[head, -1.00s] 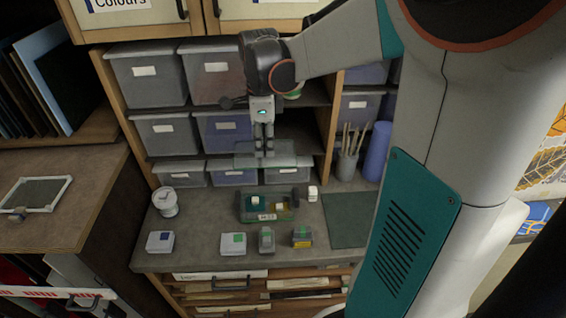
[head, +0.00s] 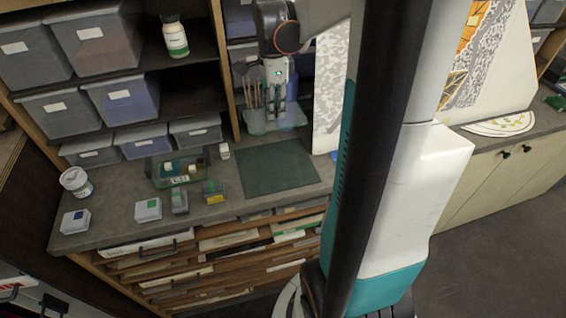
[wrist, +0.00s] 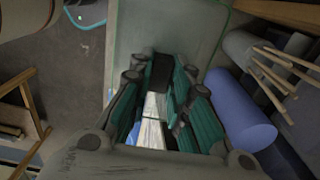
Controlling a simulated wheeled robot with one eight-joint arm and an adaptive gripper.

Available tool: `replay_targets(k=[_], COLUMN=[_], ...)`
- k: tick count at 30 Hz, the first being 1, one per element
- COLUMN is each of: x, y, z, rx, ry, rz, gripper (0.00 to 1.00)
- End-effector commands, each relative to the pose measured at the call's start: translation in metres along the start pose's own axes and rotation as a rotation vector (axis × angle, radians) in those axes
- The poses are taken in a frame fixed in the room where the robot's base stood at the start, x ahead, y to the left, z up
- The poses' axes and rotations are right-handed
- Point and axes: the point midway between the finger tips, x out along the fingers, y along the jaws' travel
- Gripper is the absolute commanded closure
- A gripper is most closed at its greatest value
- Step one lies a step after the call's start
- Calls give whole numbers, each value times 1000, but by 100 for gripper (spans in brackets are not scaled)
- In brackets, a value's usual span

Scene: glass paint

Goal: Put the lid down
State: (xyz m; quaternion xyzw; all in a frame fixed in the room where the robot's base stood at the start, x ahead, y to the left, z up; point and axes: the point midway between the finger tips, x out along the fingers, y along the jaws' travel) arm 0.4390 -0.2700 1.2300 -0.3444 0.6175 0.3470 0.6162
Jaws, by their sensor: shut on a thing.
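The lid (head: 258,127) is a clear, greenish, shallow rectangular piece. My gripper (head: 276,117) is shut on it and holds it in the air, behind the dark green mat (head: 277,168) in the picture. In the wrist view the gripper (wrist: 158,92) points at the lid (wrist: 190,28), which spans the upper middle. The clear green box (head: 160,183) stands on the counter left of the mat, its top open, with small jars inside. The exact gap between lid and counter cannot be told.
A pot of brushes (wrist: 252,57) and a blue roll (wrist: 240,110) are close beside the lid. Small boxes (head: 148,209) and a white jar (head: 76,182) line the counter (head: 118,208) at left. The mat is bare. A patterned panel (head: 329,85) stands right.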

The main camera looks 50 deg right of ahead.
Motion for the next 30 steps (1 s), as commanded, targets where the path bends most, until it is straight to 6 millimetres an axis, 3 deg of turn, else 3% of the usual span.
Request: replay_targets(k=[15, 30], x=[124, 175], y=[-1, -1], z=[0, 0], rx=[0, 1], ry=[0, 0], rz=[0, 0], gripper=[100, 100])
